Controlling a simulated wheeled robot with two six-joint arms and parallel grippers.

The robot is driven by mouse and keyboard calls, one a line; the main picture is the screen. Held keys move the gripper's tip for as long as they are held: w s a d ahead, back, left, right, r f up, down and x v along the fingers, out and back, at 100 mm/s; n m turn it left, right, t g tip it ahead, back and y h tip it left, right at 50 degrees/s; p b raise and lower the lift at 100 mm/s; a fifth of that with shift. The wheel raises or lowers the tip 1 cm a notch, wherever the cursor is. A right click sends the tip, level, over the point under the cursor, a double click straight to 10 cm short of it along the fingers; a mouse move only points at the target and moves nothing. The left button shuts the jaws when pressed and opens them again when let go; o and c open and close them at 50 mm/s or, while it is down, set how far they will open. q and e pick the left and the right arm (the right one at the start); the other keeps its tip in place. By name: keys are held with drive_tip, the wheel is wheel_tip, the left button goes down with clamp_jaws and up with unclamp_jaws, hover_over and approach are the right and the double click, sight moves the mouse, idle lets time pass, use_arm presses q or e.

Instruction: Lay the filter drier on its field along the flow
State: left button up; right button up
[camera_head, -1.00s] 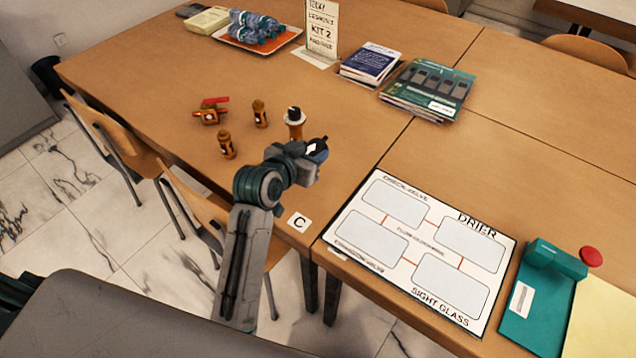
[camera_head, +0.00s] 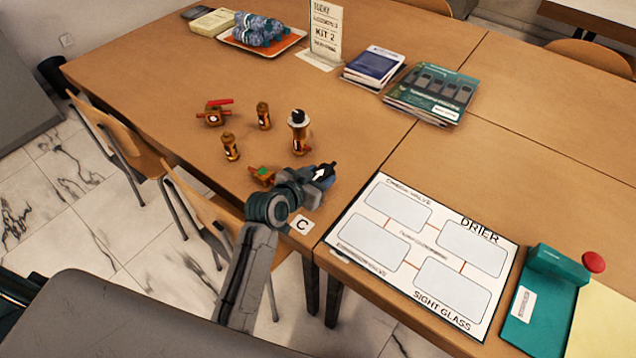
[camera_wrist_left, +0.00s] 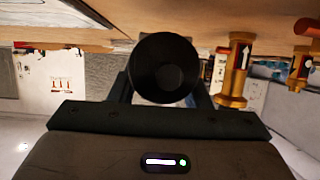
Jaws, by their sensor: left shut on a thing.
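My left gripper (camera_head: 308,183) is shut on the filter drier, a dark blue and black cylinder (camera_head: 323,175) with a white arrow pointing up and right. It is near the table's front edge, left of the mat. In the left wrist view the drier's round black end (camera_wrist_left: 163,68) faces the camera between the fingers; the rest of it is hidden. The white mat (camera_head: 432,228) has several outlined boxes; the one marked DRIER (camera_head: 472,247) is at its upper right and empty. My right gripper is not in view.
A small brass valve with green (camera_head: 262,176) lies close beside my arm.

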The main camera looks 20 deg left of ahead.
use_arm(q)
drive_tip(key=shift+f, duration=1.55)
drive_tip(key=o, duration=1.1)
drive_tip(key=shift+p, duration=0.3)
